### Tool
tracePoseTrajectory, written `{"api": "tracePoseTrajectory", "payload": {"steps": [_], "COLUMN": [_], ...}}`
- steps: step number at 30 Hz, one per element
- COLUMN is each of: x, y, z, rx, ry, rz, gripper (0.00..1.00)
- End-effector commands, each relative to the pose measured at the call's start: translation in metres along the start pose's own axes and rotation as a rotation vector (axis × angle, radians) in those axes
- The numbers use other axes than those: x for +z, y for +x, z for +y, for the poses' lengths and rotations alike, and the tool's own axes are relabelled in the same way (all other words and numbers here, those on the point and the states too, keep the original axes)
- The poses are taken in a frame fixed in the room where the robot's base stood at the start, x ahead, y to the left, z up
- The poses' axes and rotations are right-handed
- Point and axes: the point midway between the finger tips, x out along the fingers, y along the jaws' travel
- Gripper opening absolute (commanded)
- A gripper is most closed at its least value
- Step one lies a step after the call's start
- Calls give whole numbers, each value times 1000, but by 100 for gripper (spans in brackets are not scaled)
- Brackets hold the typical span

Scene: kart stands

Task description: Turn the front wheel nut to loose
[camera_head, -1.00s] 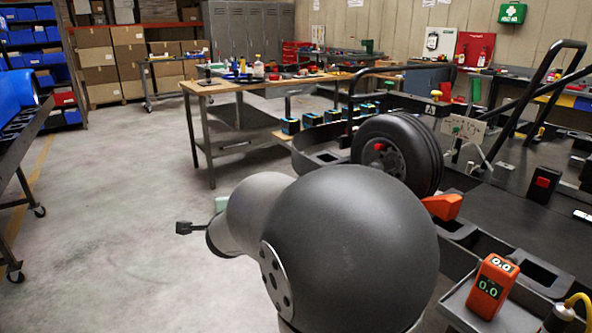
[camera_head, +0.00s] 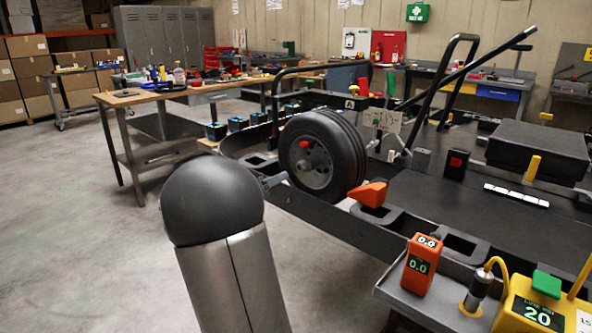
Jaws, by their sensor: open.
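The front wheel (camera_head: 349,150) is a black tyre with a grey rim, standing upright at the near left side of the kart. Its red wheel nut (camera_head: 304,143) sits at the hub and faces left. My arm's dark round joint hides most of my gripper (camera_head: 274,181). Only a small grey end part shows right of the joint, just left of the wheel's lower part and below the nut's height in the picture. It appears apart from the nut, and nothing is seen held. The nut's turn position is too small to read.
The kart's dark side rail (camera_head: 330,221) runs below the wheel. An orange wedge-shaped part (camera_head: 370,194) is right of it. A tray at front right holds an orange meter (camera_head: 419,265) and a yellow device (camera_head: 540,310). A wooden workbench (camera_head: 190,88) stands behind; the floor at left is clear.

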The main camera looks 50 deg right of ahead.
Motion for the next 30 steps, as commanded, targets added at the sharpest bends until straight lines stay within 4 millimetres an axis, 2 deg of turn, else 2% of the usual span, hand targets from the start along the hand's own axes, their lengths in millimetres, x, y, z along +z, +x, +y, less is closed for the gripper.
{"api": "tracePoseTrajectory", "payload": {"steps": [1, 6, 12, 18, 26, 27, 30], "x": [-1, -1, 0, 0, 0, 0, 0], "y": [12, 49, 81, 95, 96, 96, 96], "z": [-1, 0, 0, 0, 0, 0, 0], "rx": [-4, -3, -1, 1, 2, 2, 2], "ry": [-2, -2, -1, -2, -2, -2, -2], "rz": [1, 0, -1, -1, -1, -1, -1], "gripper": [49, 49, 49, 49, 49, 46, 18]}}
